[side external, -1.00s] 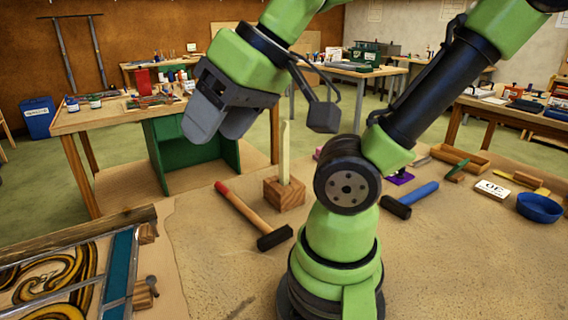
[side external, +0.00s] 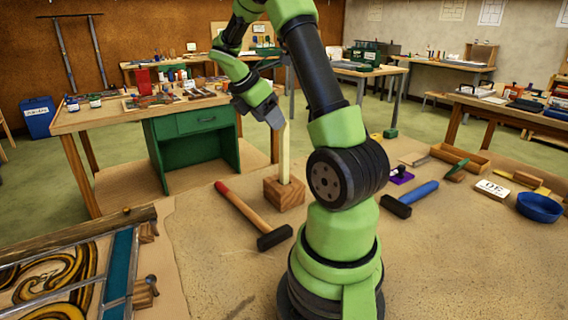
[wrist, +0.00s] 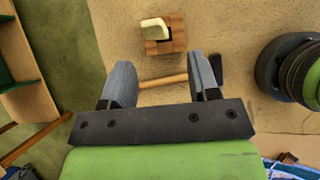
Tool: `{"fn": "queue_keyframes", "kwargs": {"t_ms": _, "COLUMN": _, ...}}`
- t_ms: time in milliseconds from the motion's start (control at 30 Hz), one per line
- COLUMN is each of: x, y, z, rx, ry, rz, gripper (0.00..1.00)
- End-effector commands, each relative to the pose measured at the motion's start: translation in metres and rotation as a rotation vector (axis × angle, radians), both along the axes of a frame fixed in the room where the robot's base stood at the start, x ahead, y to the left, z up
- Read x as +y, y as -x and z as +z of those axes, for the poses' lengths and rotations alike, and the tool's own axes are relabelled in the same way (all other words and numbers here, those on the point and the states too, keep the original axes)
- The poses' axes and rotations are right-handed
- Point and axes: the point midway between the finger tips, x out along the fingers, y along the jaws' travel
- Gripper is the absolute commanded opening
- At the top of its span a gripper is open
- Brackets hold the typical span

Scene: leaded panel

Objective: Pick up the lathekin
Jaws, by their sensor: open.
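The lathekin, a pale cream flat stick (side external: 285,153), stands upright in a small wooden block (side external: 285,195) on the bench. In the wrist view the lathekin (wrist: 154,29) shows end-on over the block (wrist: 176,46), beyond my fingertips and not between them. My gripper (side external: 272,114) is close to the lathekin's upper end in the side view. In the wrist view my gripper (wrist: 163,72) has its two grey fingers wide apart with nothing held. Whether a finger touches the stick cannot be told from the side.
A red-handled hammer (side external: 243,213) lies just in front of the block; its handle (wrist: 162,82) passes below my fingers. A blue-handled hammer (side external: 412,198) lies to the right. The leaded panel (side external: 60,275) is at front left. A blue bowl (side external: 540,208) sits far right.

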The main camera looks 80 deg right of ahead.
Motion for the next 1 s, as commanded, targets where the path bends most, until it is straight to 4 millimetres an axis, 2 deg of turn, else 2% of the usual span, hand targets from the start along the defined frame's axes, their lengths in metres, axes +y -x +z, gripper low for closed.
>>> {"fn": "queue_keyframes", "kwargs": {"t_ms": 100, "x": -0.006, "y": 0.008, "z": -0.016, "rx": 0.002, "ry": -0.003, "rz": -0.002, "gripper": 0.55}}
{"fn": "queue_keyframes", "kwargs": {"t_ms": 333, "x": -0.015, "y": 0.014, "z": -0.033, "rx": -0.001, "ry": -0.002, "rz": -0.002, "gripper": 0.55}}
{"fn": "queue_keyframes", "kwargs": {"t_ms": 600, "x": -0.030, "y": 0.026, "z": -0.066, "rx": -0.003, "ry": -0.001, "rz": -0.003, "gripper": 0.55}}
{"fn": "queue_keyframes", "kwargs": {"t_ms": 867, "x": -0.032, "y": 0.027, "z": -0.069, "rx": -0.007, "ry": 0.001, "rz": -0.001, "gripper": 0.55}}
{"fn": "queue_keyframes", "kwargs": {"t_ms": 900, "x": -0.032, "y": 0.027, "z": -0.069, "rx": -0.006, "ry": 0.002, "rz": -0.001, "gripper": 0.53}}
{"fn": "queue_keyframes", "kwargs": {"t_ms": 1000, "x": -0.032, "y": 0.027, "z": -0.069, "rx": -0.007, "ry": 0.001, "rz": -0.001, "gripper": 0.30}}
